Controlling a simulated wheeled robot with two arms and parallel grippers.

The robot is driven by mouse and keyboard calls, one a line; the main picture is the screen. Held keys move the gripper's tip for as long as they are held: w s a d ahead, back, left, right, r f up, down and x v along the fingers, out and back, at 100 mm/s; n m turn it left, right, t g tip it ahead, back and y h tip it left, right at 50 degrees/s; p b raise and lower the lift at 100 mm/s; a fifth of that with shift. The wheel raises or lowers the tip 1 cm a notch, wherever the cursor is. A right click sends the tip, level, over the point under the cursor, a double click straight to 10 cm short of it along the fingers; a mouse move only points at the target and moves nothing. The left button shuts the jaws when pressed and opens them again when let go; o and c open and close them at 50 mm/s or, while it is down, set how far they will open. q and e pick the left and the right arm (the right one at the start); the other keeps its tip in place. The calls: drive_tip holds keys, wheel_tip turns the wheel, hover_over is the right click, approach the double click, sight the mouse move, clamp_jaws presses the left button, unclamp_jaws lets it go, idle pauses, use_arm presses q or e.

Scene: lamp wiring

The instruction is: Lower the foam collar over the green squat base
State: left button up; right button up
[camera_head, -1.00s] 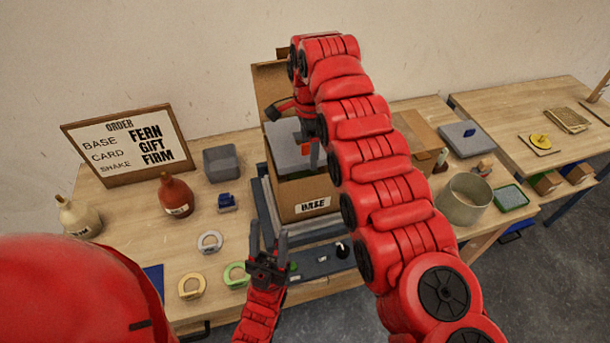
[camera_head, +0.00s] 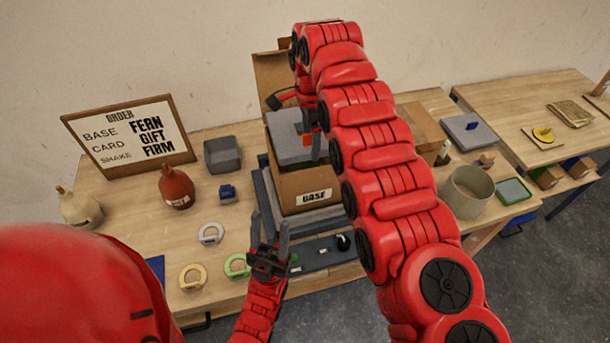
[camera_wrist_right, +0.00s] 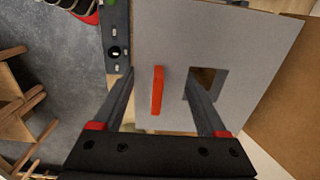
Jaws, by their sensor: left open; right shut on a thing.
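The foam collar (camera_head: 289,140) is a flat grey slab at the mouth of the open cardboard box (camera_head: 309,187) labelled BASE. In the right wrist view the collar (camera_wrist_right: 210,40) has a square hole and a red tab. My right gripper (camera_wrist_right: 157,92) is shut on the collar, one finger at the hole and one by the slab's edge, with the tab between them. In the head view my right arm partly covers this gripper (camera_head: 312,142). The green squat base is not visible. My left gripper (camera_head: 270,228) is open and empty in front of the box.
The box stands on a dark fixture (camera_head: 320,254) with small knobs, its back flap raised. Rings, two bottles, a grey bin (camera_head: 222,155) and a blue part (camera_head: 227,193) lie to the left. A round tub (camera_head: 466,192) stands right. Some bare tabletop shows at left.

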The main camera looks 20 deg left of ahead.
idle(0.6)
drive_tip(key=shift+f+b, duration=0.2)
drive_tip(key=shift+b, duration=0.15)
drive_tip(key=shift+f+b, duration=0.45)
drive_tip(key=shift+f, duration=0.15)
drive_tip(key=shift+f, duration=0.1)
idle(0.3)
drive_tip(key=shift+s+f+b, duration=0.1)
drive_tip(key=shift+f+b, duration=0.55)
drive_tip(key=shift+b, duration=0.1)
drive_tip(key=shift+s, duration=0.1)
drive_tip(key=shift+f, duration=0.1)
